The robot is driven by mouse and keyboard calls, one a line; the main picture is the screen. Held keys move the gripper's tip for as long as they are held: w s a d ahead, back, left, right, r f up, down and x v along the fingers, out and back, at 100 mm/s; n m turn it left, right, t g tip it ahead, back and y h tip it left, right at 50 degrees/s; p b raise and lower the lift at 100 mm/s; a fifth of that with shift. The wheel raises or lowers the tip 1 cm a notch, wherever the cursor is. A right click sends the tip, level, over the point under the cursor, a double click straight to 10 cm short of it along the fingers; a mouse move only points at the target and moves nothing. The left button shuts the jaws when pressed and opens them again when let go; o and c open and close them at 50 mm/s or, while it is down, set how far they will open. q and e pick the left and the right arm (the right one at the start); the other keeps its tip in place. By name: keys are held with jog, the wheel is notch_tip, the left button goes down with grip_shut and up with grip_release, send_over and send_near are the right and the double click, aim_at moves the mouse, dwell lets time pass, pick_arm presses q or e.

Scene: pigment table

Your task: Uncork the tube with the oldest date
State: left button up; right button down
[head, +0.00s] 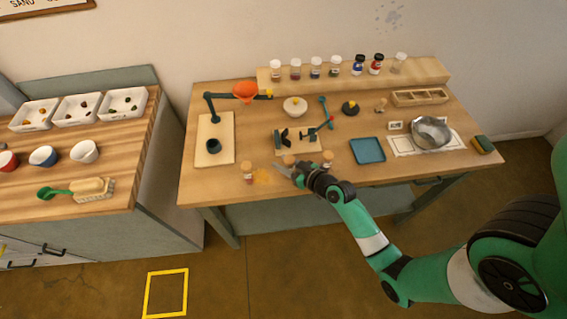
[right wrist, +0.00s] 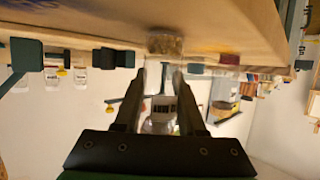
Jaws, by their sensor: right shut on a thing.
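Three small corked tubes stand along the front of the pigment table: a left tube (head: 247,173), a middle tube (head: 289,160) and a right tube (head: 327,159). Their date labels are too small to read. My right gripper (head: 284,169) is at the middle tube, which it partly hides, and is shut on it. In the right wrist view, which is upside down, the fingers (right wrist: 160,72) are beside a brownish piece (right wrist: 165,43) at the table surface; I cannot tell which part of the tube this is. My left gripper is not in view.
An orange powder patch (head: 263,176) lies right of the left tube. Behind stands a dark clamp fixture (head: 282,138) on a board. A blue tray (head: 367,150) and metal bowl (head: 431,132) are to the right. Several jars, including a blue one (head: 359,65), line the back shelf.

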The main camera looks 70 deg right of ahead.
jog(key=c, duration=0.9)
grip_release()
jog(key=shift+f, duration=0.15)
jog(key=shift+c, duration=0.2)
jog(key=o, duration=0.5)
jog(key=shift+c, duration=0.2)
jog(key=shift+r, duration=0.3)
jog(key=p+v, duration=0.1)
jog(key=v, duration=1.1)
jog(key=shift+f, duration=0.15)
